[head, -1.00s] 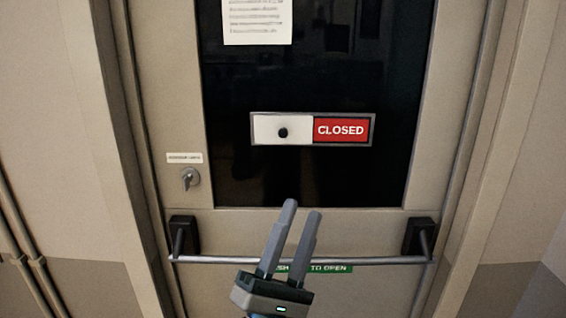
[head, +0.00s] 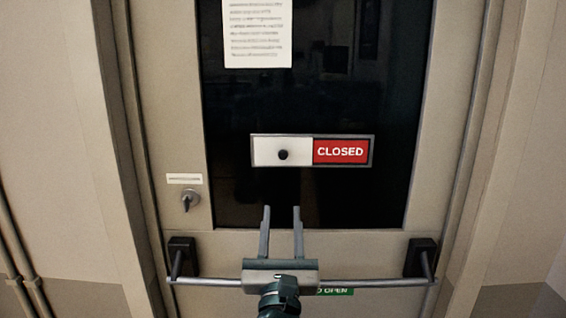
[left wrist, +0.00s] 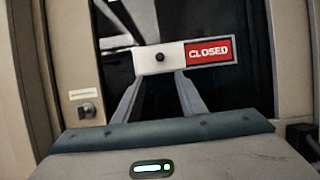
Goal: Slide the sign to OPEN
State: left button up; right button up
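The sign (head: 312,138) is mounted on the dark window of the door. Its white slider (head: 297,152) with a black knob (head: 283,154) covers the left half, and the red CLOSED panel (head: 341,151) shows on the right. The sign also shows in the left wrist view (left wrist: 186,41), with the knob (left wrist: 159,57) there. My left gripper (head: 282,208) is open and empty, below the knob, with its fingers pointing up toward the sign in the picture. A gap shows between fingers and sign. My right gripper is not in view.
A push bar (head: 380,283) crosses the door behind my left gripper, with black end brackets. A key lock (head: 190,200) sits left of the window under a small label. A printed paper (head: 257,33) hangs above the sign. The window around the sign is clear.

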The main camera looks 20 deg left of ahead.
aim_at(283, 156)
pick_arm(q)
jog(key=p+x, duration=0.5)
jog(key=x, duration=1.1)
jog(key=shift+w+r, duration=0.1)
jog(key=shift+r, duration=0.05)
jog(key=shift+w+a+r, duration=0.15)
jog(key=shift+w+a, duration=0.05)
jog(key=shift+w, duration=0.3)
grip_shut()
